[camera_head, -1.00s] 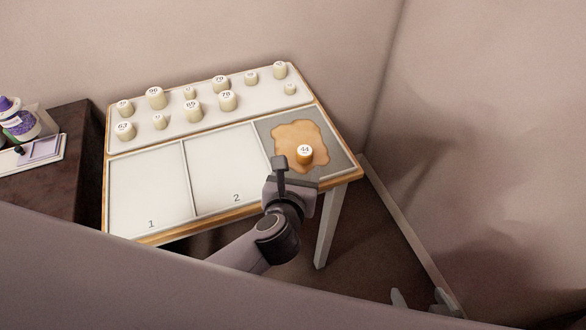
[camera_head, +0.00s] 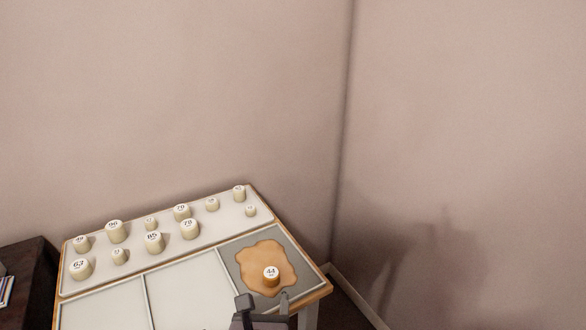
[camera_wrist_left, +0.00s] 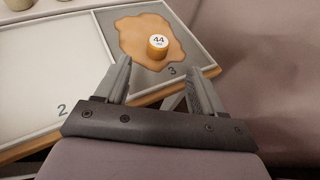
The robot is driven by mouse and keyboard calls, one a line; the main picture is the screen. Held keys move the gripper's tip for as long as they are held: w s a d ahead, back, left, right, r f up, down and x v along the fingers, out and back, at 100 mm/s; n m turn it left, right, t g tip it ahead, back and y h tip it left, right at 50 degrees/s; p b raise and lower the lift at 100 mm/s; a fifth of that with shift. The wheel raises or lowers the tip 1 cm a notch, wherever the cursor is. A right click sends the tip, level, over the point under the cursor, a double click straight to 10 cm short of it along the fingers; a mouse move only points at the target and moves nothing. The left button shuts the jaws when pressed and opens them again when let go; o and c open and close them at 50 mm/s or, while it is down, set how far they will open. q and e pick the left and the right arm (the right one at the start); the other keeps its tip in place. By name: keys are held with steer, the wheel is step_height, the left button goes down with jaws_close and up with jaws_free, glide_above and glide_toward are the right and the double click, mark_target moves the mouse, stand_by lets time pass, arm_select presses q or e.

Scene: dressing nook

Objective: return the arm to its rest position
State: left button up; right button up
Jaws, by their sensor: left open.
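My left gripper (camera_head: 264,302) is at the bottom of the head view, at the table's front edge by the grey compartment. In the left wrist view its two fingers (camera_wrist_left: 160,88) are spread apart with nothing between them. An orange-sided piece with a white top marked 44 (camera_head: 271,276) stands upright on a tan patch (camera_head: 250,262) in compartment 3. The piece also shows in the left wrist view (camera_wrist_left: 158,46), beyond the fingertips and apart from them. My right gripper is not in view.
The table (camera_head: 319,292) has a white back strip (camera_head: 205,232) holding several cream numbered pieces. The two white compartments (camera_head: 190,285) look empty where visible. Walls stand behind and to the right. A dark cabinet (camera_head: 28,270) is at left.

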arm_select(q)
step_height(320, 180, up, 12)
steer(key=s+d+m+t+h, duration=0.1)
steer(key=d+m+t+h, duration=0.1)
steer(key=m+t+h, duration=0.6)
steer(key=s+d+r+m+g+h, duration=0.25)
steer(key=s+m+g+h, duration=0.35)
steer(key=m, duration=1.1)
steer(key=s+a+f+m+g+y, duration=0.3)
steer(key=s+f+m+g, duration=0.1)
steer(key=f+m, duration=0.2)
steer(key=s+a+f+m+g+y, duration=0.3)
steer(key=s+f+m+g, duration=0.1)
steer(key=f+m, duration=0.15)
steer(key=s+a+f+m+g+y, duration=0.1)
steer(key=s+a+f+g+y, duration=0.2)
steer(key=a, duration=0.4)
steer(key=s+a+f+m+g+y, duration=0.1)
steer(key=s+a+f+y, duration=0.1)
steer(key=s+a+y, duration=0.4)
steer(key=w+d+f+t+h, duration=0.2)
steer(key=w+f+t+h, duration=0.1)
steer(key=w+f+t, duration=0.4)
steer(key=shift+w+f+h, duration=0.2)
steer(key=shift+f+h, duration=0.1)
steer(key=shift+f, duration=1.05)
